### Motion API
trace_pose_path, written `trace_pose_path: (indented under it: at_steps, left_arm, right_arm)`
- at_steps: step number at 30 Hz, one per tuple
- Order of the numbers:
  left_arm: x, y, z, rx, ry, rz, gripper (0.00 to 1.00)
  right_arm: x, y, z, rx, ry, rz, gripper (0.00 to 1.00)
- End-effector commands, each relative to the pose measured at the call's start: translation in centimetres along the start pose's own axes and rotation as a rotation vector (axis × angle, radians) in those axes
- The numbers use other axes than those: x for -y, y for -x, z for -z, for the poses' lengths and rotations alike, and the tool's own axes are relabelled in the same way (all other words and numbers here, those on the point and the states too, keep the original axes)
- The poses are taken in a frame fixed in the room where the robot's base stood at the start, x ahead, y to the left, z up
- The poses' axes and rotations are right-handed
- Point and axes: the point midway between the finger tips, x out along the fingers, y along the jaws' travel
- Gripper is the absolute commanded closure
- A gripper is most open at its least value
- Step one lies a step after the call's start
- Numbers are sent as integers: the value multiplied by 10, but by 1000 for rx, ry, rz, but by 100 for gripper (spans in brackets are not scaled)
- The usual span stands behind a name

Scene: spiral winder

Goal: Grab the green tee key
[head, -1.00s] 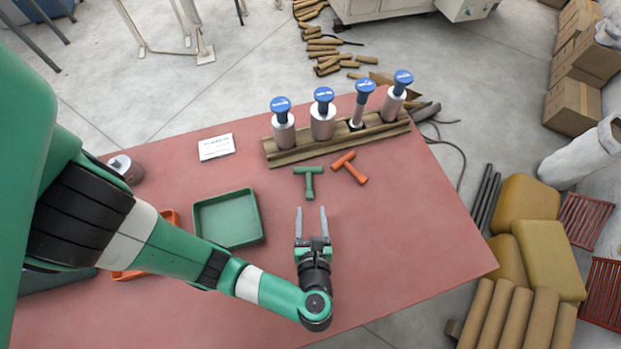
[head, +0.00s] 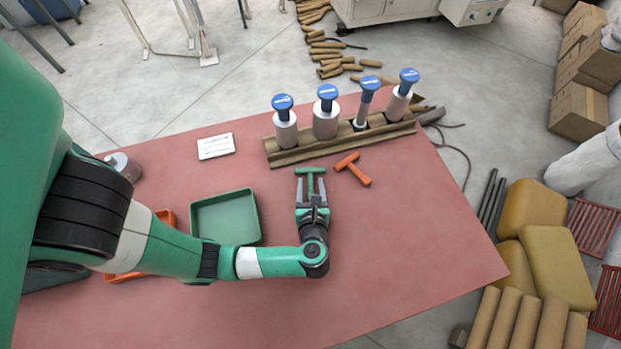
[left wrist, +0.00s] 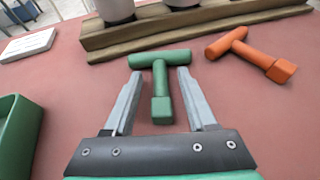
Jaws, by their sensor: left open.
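The green tee key (head: 311,173) lies on the red table in front of the wooden rack, its crossbar toward the rack. It also shows in the left wrist view (left wrist: 160,75), with its stem pointing toward my gripper. My left gripper (head: 311,185) is open, with one finger on each side of the stem. In the left wrist view the left gripper (left wrist: 158,90) shows gaps between both fingers and the stem. The fingertips are just short of the crossbar. My right gripper is not in view.
An orange tee key (head: 353,169) lies just right of the green one. The wooden rack (head: 340,146) holds several blue-capped cylinders behind. A green tray (head: 259,215) is to the left, an orange tray (head: 111,277) farther left. A white card (head: 216,146) lies behind. The table's right side is clear.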

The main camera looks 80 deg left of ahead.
Motion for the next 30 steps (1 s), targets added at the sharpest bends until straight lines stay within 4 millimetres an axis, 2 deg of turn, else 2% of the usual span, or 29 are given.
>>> trace_pose_path:
  at_steps: [4,12,14,26,30]
  left_arm:
    - [0,0,0,0,0,1,43]
    - [0,1,0,0,0,1,92]
    - [0,1,0,0,0,1,100]
    - [0,1,-1,1,1,1,100]
    - [0,4,-8,1,2,1,100]
  right_arm:
    - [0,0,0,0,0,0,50]
    - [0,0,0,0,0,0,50]
    - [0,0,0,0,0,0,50]
    - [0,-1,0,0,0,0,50]
    - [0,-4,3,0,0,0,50]
